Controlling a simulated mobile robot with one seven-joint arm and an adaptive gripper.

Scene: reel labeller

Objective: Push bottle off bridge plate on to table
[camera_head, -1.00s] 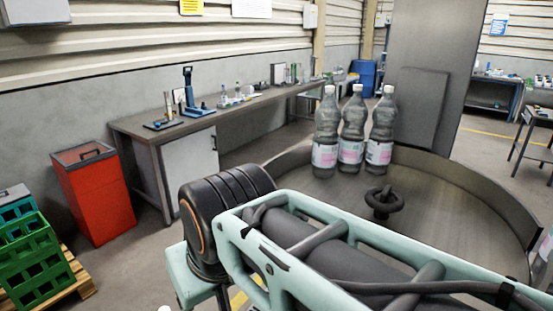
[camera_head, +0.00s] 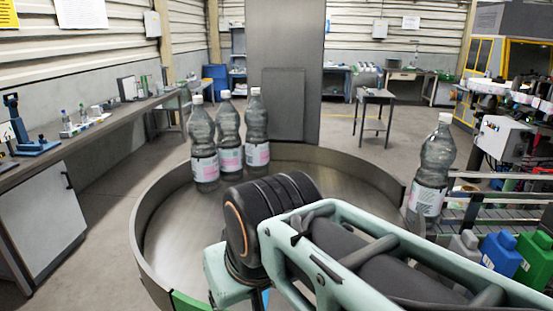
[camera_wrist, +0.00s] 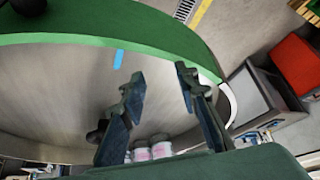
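A clear bottle (camera_head: 431,180) with a white cap and label stands upright at the right of the head view, by the table's rim. The plate under it is hidden by my arm, so I cannot tell exactly what it rests on. The round metal table (camera_head: 182,245) has a raised rim. Three similar bottles stand together at its far left: left (camera_head: 203,145), middle (camera_head: 228,130) and right (camera_head: 256,135). In the wrist view my gripper (camera_wrist: 158,72) is open and empty above the table, its fingers well apart. My arm hides it in the head view.
A machine with a white box (camera_head: 503,138) and rails stands at the right. Blue (camera_head: 500,252) and green (camera_head: 535,255) containers are at the lower right. A long workbench (camera_head: 95,125) runs along the left. A green rim section (camera_wrist: 75,28) borders the table. Its visible middle is clear.

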